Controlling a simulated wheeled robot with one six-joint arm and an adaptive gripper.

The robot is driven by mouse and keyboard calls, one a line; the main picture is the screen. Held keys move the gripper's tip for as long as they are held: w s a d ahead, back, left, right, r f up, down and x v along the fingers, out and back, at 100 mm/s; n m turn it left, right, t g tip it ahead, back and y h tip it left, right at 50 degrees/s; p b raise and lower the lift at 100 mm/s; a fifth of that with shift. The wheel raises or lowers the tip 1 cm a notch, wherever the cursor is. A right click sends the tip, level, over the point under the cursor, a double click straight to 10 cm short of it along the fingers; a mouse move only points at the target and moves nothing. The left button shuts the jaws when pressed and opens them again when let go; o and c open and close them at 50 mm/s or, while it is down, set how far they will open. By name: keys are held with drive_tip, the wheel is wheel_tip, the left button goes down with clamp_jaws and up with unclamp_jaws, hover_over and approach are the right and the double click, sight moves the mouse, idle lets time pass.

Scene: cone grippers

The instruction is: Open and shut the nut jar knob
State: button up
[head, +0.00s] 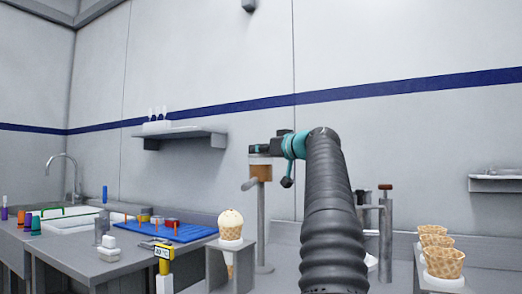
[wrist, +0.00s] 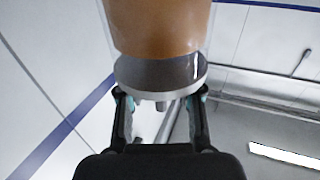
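The nut jar (head: 261,173), with brown contents, stands on a grey post in the head view.
A cone with a pale scoop (head: 230,224) stands in a holder left of the post. Stacked waffle cones (head: 440,252) stand at the right. Grey dispensers (head: 385,230) stand behind my arm. A blue tray (head: 180,232) and bottles lie on the left counter.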

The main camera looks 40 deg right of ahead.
drive_tip(key=shift+s+r, duration=0.1)
drive_tip(key=s, duration=1.2)
